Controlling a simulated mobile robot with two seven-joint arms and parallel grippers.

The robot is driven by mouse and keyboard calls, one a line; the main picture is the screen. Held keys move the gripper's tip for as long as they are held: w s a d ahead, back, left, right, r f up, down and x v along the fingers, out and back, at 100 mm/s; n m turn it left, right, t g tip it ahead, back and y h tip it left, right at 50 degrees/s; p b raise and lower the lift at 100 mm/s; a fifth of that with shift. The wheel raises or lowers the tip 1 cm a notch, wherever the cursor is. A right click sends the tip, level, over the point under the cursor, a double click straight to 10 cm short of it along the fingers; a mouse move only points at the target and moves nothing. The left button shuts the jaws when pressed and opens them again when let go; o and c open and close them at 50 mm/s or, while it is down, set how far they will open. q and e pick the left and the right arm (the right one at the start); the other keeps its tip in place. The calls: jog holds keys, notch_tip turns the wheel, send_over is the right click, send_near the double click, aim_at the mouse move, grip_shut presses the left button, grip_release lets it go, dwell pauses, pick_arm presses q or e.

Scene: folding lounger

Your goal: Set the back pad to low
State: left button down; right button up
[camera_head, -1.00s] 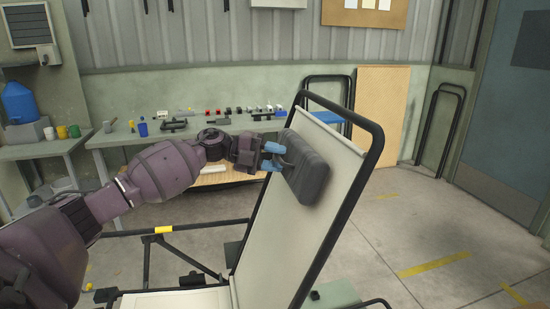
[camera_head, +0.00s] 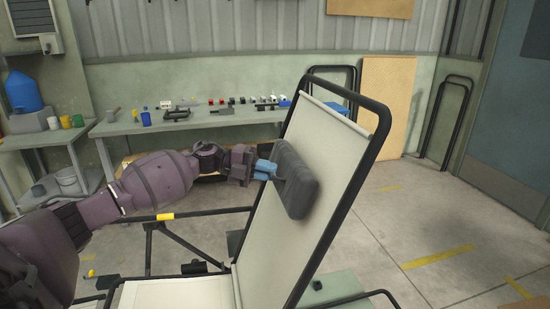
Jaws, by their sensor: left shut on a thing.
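The back pad (camera_head: 298,180) is a dark grey cushion lying against the pale backrest (camera_head: 325,139) of the lounger, around the middle of its height and nearer its left side. The backrest is raised and tilted, with a black tube frame (camera_head: 384,118). My left gripper (camera_head: 273,170) reaches in from the left with blue fingers at the pad's left side. It is shut on the pad, though the exact grip is partly hidden. My right gripper is not in view.
The lounger's pale seat (camera_head: 178,294) and dark base bars (camera_head: 200,212) lie at the lower left. A workbench (camera_head: 200,120) with small items stands behind. A black frame (camera_head: 443,120) leans at the back right. The floor at right is clear.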

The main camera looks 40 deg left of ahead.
pick_arm(q)
jog(key=shift+s+f, duration=0.1)
jog(key=shift+f, duration=0.25)
jog(key=c, duration=1.2)
grip_release()
jog(key=shift+a, duration=0.1)
jog(key=shift+o, duration=0.2)
jog(key=shift+r, duration=0.1)
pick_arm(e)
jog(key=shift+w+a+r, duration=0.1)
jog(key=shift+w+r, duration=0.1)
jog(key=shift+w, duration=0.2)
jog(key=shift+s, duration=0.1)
pick_arm(q)
jog(key=v, duration=1)
jog(key=shift+a+b, duration=0.35)
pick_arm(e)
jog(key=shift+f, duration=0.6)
pick_arm(q)
jog(key=shift+s, duration=0.15)
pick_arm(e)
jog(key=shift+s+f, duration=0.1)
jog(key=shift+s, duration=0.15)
